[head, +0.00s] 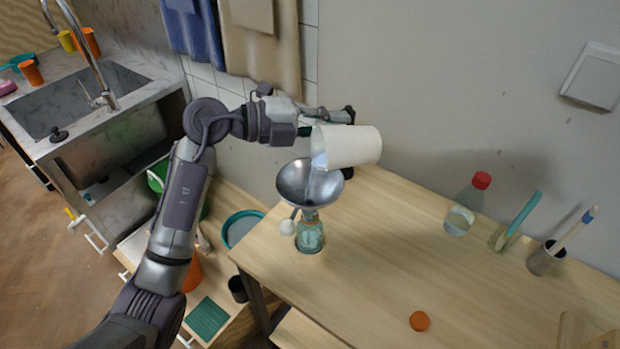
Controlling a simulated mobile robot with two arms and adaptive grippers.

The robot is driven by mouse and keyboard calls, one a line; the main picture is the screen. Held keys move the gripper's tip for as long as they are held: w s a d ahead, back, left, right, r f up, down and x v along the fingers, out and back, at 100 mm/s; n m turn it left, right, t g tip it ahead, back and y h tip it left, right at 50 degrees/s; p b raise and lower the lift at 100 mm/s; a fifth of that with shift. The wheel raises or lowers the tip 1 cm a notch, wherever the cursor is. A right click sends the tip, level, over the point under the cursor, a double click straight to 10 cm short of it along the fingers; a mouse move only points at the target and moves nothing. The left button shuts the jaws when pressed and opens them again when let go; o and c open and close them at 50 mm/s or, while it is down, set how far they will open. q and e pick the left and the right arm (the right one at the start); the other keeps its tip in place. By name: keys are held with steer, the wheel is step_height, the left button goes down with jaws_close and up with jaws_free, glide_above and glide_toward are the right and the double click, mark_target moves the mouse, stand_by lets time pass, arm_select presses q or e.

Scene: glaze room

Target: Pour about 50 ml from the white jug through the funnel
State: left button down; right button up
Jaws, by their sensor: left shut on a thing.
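My left gripper (328,120) is shut on the white jug (352,146). The jug is tipped nearly onto its side, with its mouth facing left and a little down, just above the funnel. A pale bluish patch, seemingly liquid, shows at its lip and over the funnel's bowl. The grey metal funnel (296,184) sits upright in the neck of a small bluish glass bottle (309,238) near the left end of the wooden table. How much liquid is in the bottle or jug I cannot tell. My right gripper is not in view.
On the wooden table (365,265) are a clear bottle with a red cap (464,208), a holder with a teal tool (505,230), a dark cup with a brush (545,258) and an orange disc (419,321). The table's middle is clear. A sink (75,100) stands at far left.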

arm_select(q)
steer(key=shift+d+f+h+b, duration=0.1)
steer(key=shift+f+h+b, duration=0.15)
steer(key=shift+b, duration=0.35)
stand_by(0.3)
